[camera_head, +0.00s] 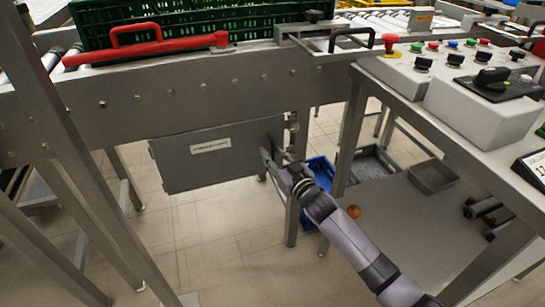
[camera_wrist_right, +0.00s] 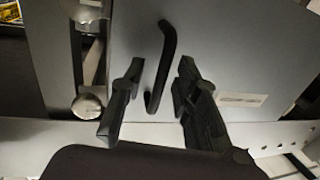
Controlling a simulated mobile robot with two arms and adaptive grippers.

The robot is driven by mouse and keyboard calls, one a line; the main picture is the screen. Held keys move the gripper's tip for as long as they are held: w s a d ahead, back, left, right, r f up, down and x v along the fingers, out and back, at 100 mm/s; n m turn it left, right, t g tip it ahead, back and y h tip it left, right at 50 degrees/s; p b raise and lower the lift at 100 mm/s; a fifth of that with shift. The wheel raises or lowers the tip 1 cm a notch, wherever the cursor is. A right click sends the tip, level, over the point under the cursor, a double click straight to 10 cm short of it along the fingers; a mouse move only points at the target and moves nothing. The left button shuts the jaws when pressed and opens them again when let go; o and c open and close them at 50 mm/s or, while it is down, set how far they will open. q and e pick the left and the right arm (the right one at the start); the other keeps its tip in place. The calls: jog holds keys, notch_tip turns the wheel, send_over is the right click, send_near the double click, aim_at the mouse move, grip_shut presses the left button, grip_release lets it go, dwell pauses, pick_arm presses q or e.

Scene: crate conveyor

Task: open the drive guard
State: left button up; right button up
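The drive guard (camera_head: 180,165) is a flat grey panel with a small white label, hanging below the conveyor's side beam in the head view. It looks shut, in line with the frame. In the right wrist view the guard (camera_wrist_right: 225,50) fills the upper right and carries a black bar handle (camera_wrist_right: 163,60). My right gripper (camera_head: 271,158) is at the guard's right end. In the right wrist view its open fingers (camera_wrist_right: 160,82) stand on either side of the handle, with visible gaps. My left gripper is not in view.
A green crate (camera_head: 190,18) sits on the conveyor above, behind a red handle bar (camera_head: 150,48). A control desk (camera_head: 440,80) with buttons is at the right. The floor below the guard is clear.

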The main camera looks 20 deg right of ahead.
jog(key=shift+w+a, duration=0.1)
jog(key=shift+w, duration=0.2)
jog(key=shift+c, duration=0.4)
grip_shut()
dwell(0.4)
